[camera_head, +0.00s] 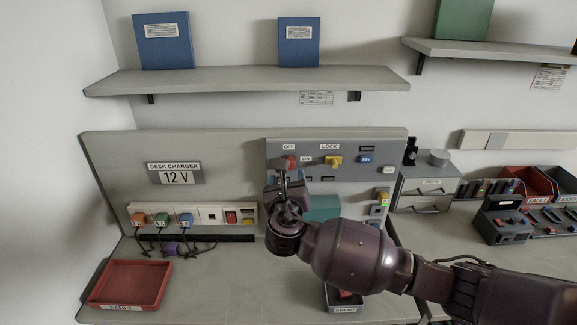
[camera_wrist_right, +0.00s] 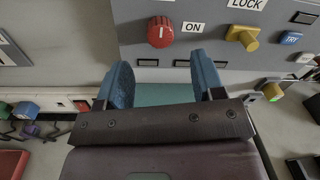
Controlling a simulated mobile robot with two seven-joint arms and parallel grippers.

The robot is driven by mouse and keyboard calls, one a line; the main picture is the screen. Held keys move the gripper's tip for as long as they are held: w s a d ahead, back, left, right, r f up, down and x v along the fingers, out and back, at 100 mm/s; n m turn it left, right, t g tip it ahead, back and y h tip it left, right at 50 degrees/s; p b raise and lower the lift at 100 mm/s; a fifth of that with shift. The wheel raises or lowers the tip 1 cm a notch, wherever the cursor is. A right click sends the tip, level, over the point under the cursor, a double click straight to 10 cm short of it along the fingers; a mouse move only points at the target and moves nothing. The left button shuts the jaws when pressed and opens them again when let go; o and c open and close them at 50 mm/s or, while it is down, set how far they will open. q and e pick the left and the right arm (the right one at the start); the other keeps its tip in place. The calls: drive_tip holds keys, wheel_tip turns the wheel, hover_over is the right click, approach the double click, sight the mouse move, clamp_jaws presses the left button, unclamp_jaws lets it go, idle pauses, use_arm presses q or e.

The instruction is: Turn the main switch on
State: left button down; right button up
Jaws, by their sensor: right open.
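The main switch is a red round knob (camera_head: 289,163) on the grey wall panel, with an OFF label above it and an ON label to its right. In the right wrist view the red knob (camera_wrist_right: 160,32) shows a short white mark that looks upright. My right gripper (camera_head: 285,182) is just in front of and below the knob. In the wrist view its two blue fingers (camera_wrist_right: 163,78) are apart, with nothing between them, and the knob lies beyond their tips. My left gripper is not in view.
A yellow LOCK knob (camera_head: 333,162) and a blue TRY button (camera_head: 365,159) sit right of the switch. A power strip with plugs (camera_head: 190,217) is at left. A red tray (camera_head: 130,283) lies on the desk. A shelf (camera_head: 250,80) hangs above the panel.

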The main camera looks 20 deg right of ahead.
drive_tip(key=x, duration=0.6)
drive_tip(key=shift+c, duration=0.2)
drive_tip(key=c, duration=0.9)
drive_tip(key=shift+m, duration=0.4)
drive_tip(key=shift+d+m+y+b, duration=0.1)
drive_tip(key=shift+m+y+b, duration=0.3)
drive_tip(key=shift+m, duration=3.7)
drive_tip(key=shift+d+m+y+b, duration=0.1)
drive_tip(key=shift+m+b, duration=0.5)
drive_tip(key=shift+m, duration=3.5)
